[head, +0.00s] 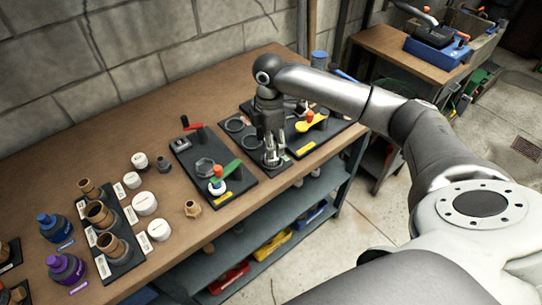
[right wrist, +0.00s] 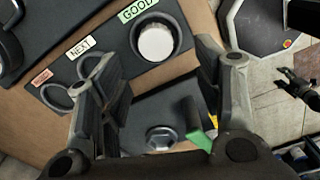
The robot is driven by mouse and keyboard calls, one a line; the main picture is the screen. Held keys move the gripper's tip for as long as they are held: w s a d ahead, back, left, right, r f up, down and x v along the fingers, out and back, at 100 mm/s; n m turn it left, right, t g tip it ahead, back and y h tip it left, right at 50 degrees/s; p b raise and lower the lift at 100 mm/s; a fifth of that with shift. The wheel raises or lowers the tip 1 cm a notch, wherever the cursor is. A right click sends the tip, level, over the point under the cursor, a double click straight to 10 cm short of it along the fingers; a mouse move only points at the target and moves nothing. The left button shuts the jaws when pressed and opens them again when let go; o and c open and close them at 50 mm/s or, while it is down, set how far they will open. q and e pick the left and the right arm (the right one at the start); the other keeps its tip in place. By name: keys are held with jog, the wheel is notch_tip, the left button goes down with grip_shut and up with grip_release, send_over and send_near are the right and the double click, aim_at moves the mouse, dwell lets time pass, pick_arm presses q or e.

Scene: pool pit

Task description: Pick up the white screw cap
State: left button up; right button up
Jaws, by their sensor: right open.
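In the right wrist view a round white cap (right wrist: 157,42) sits inside the black ring (right wrist: 178,28) beside the green GOOD label. My right gripper (right wrist: 163,72) is open, its two fingers spread wide. The cap appears beyond the gap between the fingertips; no finger visibly touches it. In the head view my right gripper (head: 272,150) points down over the ringed tray (head: 246,142), and its fingers largely hide the cap there. Other white caps (head: 144,203) stand on the bench to the left. My left gripper is not in view.
Two empty rings marked NEXT (right wrist: 90,65) and with a red label (right wrist: 56,95) adjoin. Bottles (head: 54,228) stand far left.

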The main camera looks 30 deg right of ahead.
jog(key=shift+f, duration=0.3)
jog(key=shift+w+f, duration=0.1)
jog(key=shift+f, duration=0.25)
notch_tip(320, 180, down, 5)
jog(key=shift+d+r+p, duration=0.15)
jog(key=shift+r+p, duration=0.05)
jog(key=shift+p, duration=0.6)
jog(key=shift+w, duration=0.1)
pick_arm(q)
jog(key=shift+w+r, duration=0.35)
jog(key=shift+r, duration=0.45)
pick_arm(e)
jog(key=c, duration=0.8)
